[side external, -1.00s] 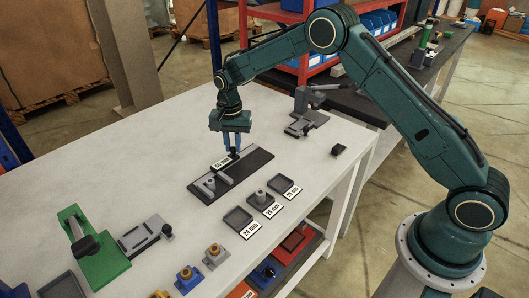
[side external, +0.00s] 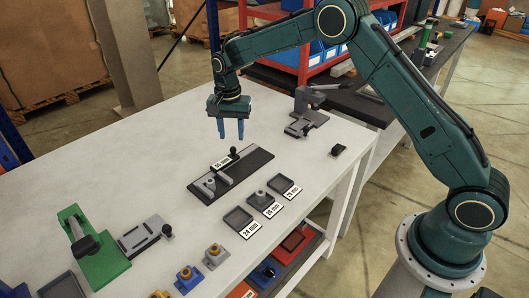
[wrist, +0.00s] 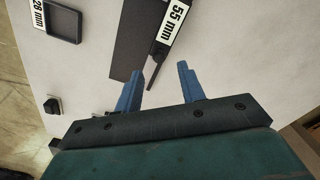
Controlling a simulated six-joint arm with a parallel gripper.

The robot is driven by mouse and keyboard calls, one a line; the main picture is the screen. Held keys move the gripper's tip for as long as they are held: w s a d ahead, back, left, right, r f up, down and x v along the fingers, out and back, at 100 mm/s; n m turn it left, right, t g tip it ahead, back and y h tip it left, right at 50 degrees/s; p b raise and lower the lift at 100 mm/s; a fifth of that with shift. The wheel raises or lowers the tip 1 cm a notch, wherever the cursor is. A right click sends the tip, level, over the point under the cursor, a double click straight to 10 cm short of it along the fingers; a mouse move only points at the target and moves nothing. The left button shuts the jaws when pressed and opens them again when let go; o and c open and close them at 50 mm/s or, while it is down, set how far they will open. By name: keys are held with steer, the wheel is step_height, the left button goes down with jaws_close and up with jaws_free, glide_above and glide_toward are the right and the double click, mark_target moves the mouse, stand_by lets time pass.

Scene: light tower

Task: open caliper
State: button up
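The caliper lies on a dark base plate (side external: 250,166) on the white table, with a grey jaw part (side external: 211,184) near its left end. The label also shows in the wrist view (wrist: 175,16), at the top. My gripper (side external: 231,137) points down above the knob, apart from the caliper. Its two blue fingers are spread with nothing between them; they also show in the wrist view (wrist: 159,80).
Small trays labelled 24 mm (side external: 238,217), 26 mm and 28 mm (side external: 280,184) stand in front of the caliper; the middle one holds a grey part (side external: 260,196). A grey fixture (side external: 307,120) stands behind right. A green device (side external: 97,245) stands at left.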

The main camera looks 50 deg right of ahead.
step_height(320, 180, up, 9)
steer(key=shift+r, duration=0.15)
stand_by(0.5)
steer(key=s+d+r+n+t, duration=0.25)
steer(key=s+r+n, duration=0.25)
steer(key=s+r, duration=1.15)
steer(key=s+f+n+t, duration=0.1)
steer(key=s+f+n, duration=0.1)
steer(key=s, duration=0.9)
steer(key=s+f+n+t, duration=0.2)
steer(key=s+f+n, duration=0.1)
steer(key=s, duration=0.9)
steer(key=shift+d+f+n, duration=0.25)
steer(key=shift+d+n, duration=0.1)
steer(key=shift+n, duration=0.05)
